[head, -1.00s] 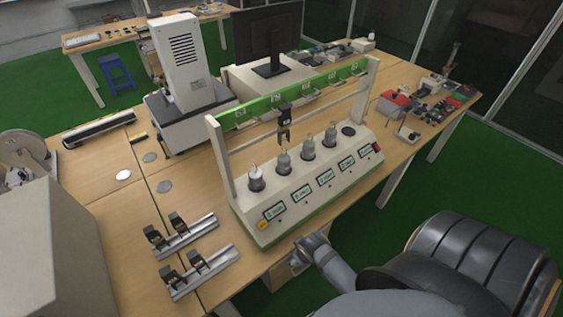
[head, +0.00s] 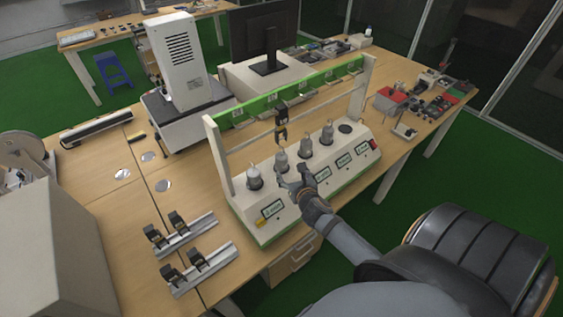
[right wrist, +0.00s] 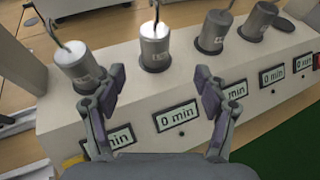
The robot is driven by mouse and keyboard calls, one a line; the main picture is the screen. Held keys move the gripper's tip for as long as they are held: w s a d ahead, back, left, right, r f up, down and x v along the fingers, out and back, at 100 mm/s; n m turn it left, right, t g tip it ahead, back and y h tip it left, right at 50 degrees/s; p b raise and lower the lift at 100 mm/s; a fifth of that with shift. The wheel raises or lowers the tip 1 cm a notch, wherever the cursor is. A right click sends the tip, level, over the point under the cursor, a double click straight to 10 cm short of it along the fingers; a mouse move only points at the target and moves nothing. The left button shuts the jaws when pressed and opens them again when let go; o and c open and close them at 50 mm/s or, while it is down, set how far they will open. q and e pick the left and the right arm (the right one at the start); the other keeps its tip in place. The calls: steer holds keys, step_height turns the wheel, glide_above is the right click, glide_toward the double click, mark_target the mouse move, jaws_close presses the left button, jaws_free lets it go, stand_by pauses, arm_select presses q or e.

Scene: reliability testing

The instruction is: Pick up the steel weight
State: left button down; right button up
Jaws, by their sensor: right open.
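Several grey steel weights with hooks on top stand in a row of round sockets on the cream tester (head: 262,228). They include the leftmost weight (head: 254,178), the second weight (head: 281,160), the third (head: 305,147) and the fourth (head: 327,134). My right gripper (head: 290,181) is just in front of the second weight, over the tester's front. In the right wrist view my open gripper (right wrist: 160,76) has its fingers spread, with the second weight (right wrist: 155,48) ahead between the fingertips, not gripped. The leftmost weight (right wrist: 80,68) is beyond the left finger. My left gripper is out of view.
The tester's uprights and green top beam (head: 290,98) stand over and behind the weights, with a black clip (head: 281,130) hanging down. Two metal fixtures (head: 197,268) lie at left front. A white machine (head: 182,65) and a monitor (head: 266,40) stand behind.

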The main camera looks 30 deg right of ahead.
mark_target(283, 165)
steer(key=x, duration=0.4)
steer(key=shift+w+d+f+p, duration=0.1)
steer(key=shift+w+f+p, duration=0.05)
steer(key=shift+w+p, duration=0.2)
steer(key=shift+a+f+x, duration=0.15)
steer(key=shift+x, duration=0.85)
steer(key=shift+a+f+x, duration=0.2)
steer(key=shift+x, duration=0.8)
steer(key=shift+a+f+x, duration=0.15)
steer(key=shift+x, duration=0.8)
steer(key=shift+s+r, duration=0.15)
steer(key=shift+s, duration=0.1)
steer(key=c, duration=0.3)
jaws_close()
steer(key=shift+w+r, duration=0.1)
steer(key=shift+w, duration=0.05)
